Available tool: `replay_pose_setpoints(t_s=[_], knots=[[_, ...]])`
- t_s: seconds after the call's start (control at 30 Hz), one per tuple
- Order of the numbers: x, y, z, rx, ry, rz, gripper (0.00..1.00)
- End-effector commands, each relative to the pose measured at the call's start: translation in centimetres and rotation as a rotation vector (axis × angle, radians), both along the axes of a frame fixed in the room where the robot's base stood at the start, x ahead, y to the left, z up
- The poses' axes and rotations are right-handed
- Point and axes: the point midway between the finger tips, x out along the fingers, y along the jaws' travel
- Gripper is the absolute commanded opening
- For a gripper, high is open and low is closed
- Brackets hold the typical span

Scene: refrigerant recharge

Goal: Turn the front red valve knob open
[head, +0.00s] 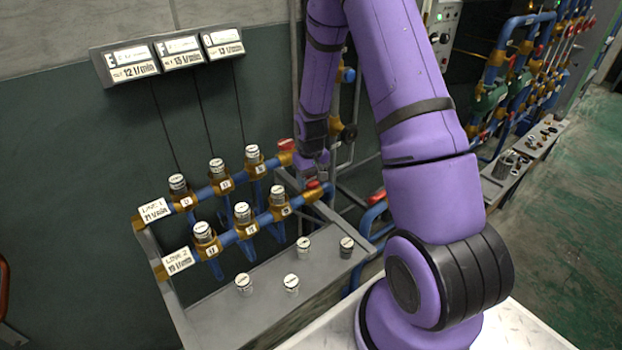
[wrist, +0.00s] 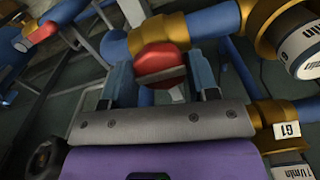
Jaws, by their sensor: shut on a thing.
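The front red valve knob (head: 313,185) is at the right end of the nearer blue pipe, partly hidden by my gripper in the head view. My gripper (head: 315,173) reaches down onto it from above. In the wrist view the red knob (wrist: 160,57) sits between the two blue-grey fingers of my gripper (wrist: 158,72), one on each side. The gripper is shut on the knob. Brass fittings and blue pipe adjoin it. The rear red knob (head: 286,145) is on the farther pipe, just left of my wrist.
Several white-capped gauges stand on both pipes, such as this front one (head: 278,199). Loose canisters (head: 291,283) stand on the grey bench (head: 225,318) below. Another red handle (head: 376,197) is on blue piping to the right. Open floor (head: 570,220) lies at far right.

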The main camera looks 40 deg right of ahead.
Motion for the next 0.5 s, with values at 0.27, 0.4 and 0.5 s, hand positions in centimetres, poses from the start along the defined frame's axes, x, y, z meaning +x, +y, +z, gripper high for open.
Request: replay_pose_setpoints(t_s=[0.27, 0.4, 0.5], knots=[[0.06, -0.01, 0.04, 0.000, -0.002, 0.003, 0.31], [0.05, -0.01, 0.04, 0.000, -0.001, 0.002, 0.80], [0.03, 0.00, 0.02, 0.000, -0.001, 0.002, 0.80]])
